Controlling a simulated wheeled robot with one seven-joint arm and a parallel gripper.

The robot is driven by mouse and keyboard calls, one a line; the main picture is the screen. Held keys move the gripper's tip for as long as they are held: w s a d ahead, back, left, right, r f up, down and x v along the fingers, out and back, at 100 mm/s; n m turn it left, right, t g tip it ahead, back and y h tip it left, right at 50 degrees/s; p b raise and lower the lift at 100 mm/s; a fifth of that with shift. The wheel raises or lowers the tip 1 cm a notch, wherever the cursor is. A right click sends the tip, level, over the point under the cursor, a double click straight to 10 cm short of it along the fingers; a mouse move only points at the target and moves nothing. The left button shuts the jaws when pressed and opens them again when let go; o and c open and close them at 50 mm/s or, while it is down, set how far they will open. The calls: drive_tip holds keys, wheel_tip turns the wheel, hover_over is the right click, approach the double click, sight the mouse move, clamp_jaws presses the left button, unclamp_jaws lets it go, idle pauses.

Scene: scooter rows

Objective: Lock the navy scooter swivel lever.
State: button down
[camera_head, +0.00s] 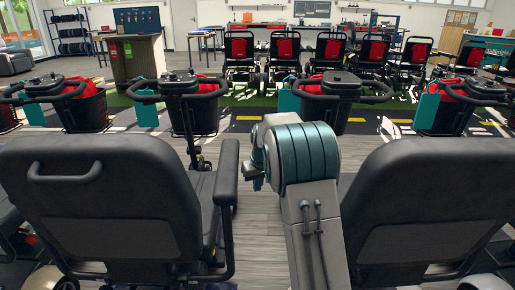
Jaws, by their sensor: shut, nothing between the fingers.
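Two scooters with dark seats stand close in front, seen from behind: a left seat (95,205) and a right seat (425,200). I cannot tell from their dark backs which one is navy. No swivel lever can be made out; the seat bases are mostly hidden. My arm, grey with a teal ribbed joint, rises in the gap between the seats. A small part of it shows just left of the joint, near the left seat's armrest (226,185). My gripper's fingers cannot be seen; the arm hides whatever lies beyond it.
Scooter handlebars with dark baskets and red bags (197,102) line up beyond the seats. A narrow strip of wooden floor (250,235) is free between the seats. A tall table (137,60) stands back left.

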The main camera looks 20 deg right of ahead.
wheel_tip(320, 180, up, 8)
drive_tip(key=w+m+t, duration=0.1)
drive_tip(key=w+m, duration=0.1)
drive_tip(key=s+a+r+p, duration=0.3)
drive_tip(key=s+r+p, duration=0.5)
drive_tip(key=s+r, duration=0.1)
drive_tip(key=shift+r+h, duration=0.3)
drive_tip(key=shift+r, duration=0.5)
drive_tip(key=s+a+r+p, duration=0.1)
drive_tip(key=s+r+p, duration=0.5)
drive_tip(key=s, duration=0.4)
drive_tip(key=s+a+r+p, duration=0.1)
drive_tip(key=s+r+p, duration=0.5)
drive_tip(key=s+p, duration=0.3)
drive_tip(key=s+a+r+n+g+p, duration=0.1)
drive_tip(key=s+a+r+p, duration=0.1)
drive_tip(key=s+r+p, duration=0.4)
drive_tip(key=shift+s+r+p, duration=0.2)
drive_tip(key=shift+s+p, duration=0.75)
drive_tip(key=shift+s, duration=1.6)
